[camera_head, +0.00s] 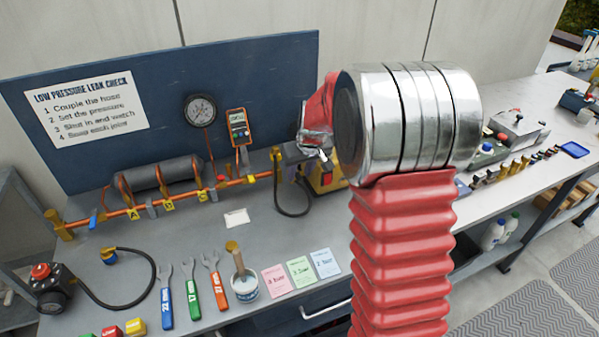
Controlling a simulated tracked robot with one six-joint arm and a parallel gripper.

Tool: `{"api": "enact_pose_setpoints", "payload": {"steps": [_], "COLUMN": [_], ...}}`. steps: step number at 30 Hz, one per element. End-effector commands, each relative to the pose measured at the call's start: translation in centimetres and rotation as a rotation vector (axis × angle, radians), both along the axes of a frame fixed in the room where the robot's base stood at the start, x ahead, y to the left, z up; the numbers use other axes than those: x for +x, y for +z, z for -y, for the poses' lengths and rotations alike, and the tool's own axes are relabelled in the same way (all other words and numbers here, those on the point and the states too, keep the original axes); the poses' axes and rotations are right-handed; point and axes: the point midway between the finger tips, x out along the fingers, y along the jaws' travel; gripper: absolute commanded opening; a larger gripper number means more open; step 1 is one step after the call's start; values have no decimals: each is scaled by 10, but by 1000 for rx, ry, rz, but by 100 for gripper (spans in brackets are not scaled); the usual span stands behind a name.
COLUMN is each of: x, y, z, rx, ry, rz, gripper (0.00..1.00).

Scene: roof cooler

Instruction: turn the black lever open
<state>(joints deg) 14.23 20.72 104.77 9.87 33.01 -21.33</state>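A copper pipe (135,211) runs along the bench, with brass fittings and yellow lettered tags. A small blue lever (93,219) sits near its left end. At its right end is a brass fitting (277,166) with a black hose (284,211) hanging beside it. I cannot clearly pick out a black lever; dark parts by the right fitting are small and partly covered by my arm. My gripper (321,154) shows small at the end of my red and silver arm, just right of that fitting. Its fingers are too small to read, and I see no clear contact.
A gauge (200,110) and an orange meter (238,127) are at the blue back panel. Several wrenches (190,288), a cup (246,288) and coloured cards (300,271) lie in front. A yellow box (327,180) stands behind my arm. Bench around the white card (237,218) is clear.

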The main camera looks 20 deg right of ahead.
Motion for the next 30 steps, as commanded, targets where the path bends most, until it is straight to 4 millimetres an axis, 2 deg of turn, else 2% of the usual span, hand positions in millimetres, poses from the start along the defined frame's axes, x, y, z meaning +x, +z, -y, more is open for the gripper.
{"api": "enact_pose_setpoints", "payload": {"steps": [8, 22, 30], "x": [0, 0, 0], "y": [-1, -1, -1], "z": [0, 1, 0], "rx": [0, -1, 0], "ry": [0, 0, -2], "rz": [0, 0, 0], "gripper": [32, 0, 0]}}
